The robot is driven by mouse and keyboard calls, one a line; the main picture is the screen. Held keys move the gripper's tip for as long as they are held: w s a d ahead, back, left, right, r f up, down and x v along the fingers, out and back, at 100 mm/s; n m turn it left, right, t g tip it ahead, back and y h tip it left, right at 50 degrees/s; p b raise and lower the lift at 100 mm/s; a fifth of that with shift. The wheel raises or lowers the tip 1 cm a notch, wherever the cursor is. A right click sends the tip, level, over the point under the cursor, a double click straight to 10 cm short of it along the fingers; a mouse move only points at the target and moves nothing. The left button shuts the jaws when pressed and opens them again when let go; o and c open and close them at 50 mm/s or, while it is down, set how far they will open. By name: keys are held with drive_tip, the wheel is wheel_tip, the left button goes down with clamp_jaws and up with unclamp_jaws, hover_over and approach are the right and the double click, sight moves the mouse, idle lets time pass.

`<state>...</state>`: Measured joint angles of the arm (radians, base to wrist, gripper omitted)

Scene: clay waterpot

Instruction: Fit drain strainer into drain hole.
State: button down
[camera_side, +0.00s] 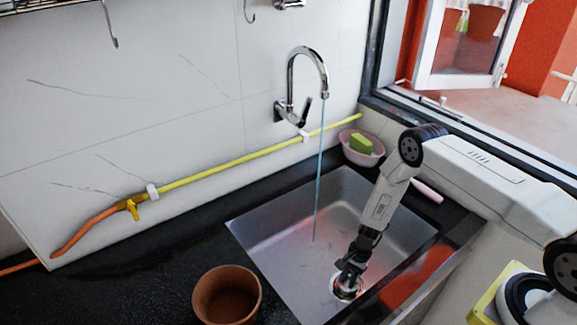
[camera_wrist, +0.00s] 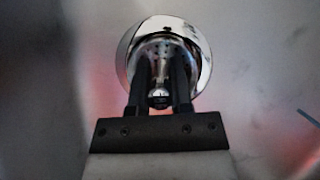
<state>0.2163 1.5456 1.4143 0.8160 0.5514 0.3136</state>
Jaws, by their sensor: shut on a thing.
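A shiny metal drain strainer (camera_wrist: 190,48) with small holes and a center knob shows in the wrist view. My gripper (camera_wrist: 160,98) is shut on its knob. In the side view my gripper (camera_side: 347,276) reaches down into the steel sink (camera_side: 270,232), near the sink floor toward the front right. The strainer (camera_side: 345,293) shows there as a bright round rim below the fingers. The drain hole is hidden under the strainer and fingers, so I cannot tell whether the strainer is seated in it.
A chrome faucet (camera_side: 291,85) runs a thin stream of water (camera_side: 319,170) into the sink, left of my arm. A clay pot (camera_side: 227,296) stands on the dark counter (camera_side: 110,285). A pink bowl (camera_side: 362,155) with a green sponge (camera_side: 361,143) sits behind the sink.

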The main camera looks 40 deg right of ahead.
drive_tip(key=shift+f, duration=1.2)
drive_tip(key=shift+f, duration=0.15)
drive_tip(key=c, duration=0.5)
unclamp_jaws()
drive_tip(key=shift+c, duration=0.2)
drive_tip(key=v, duration=1.2)
drive_tip(key=shift+w+r, duration=0.15)
drive_tip(key=shift+r, duration=0.05)
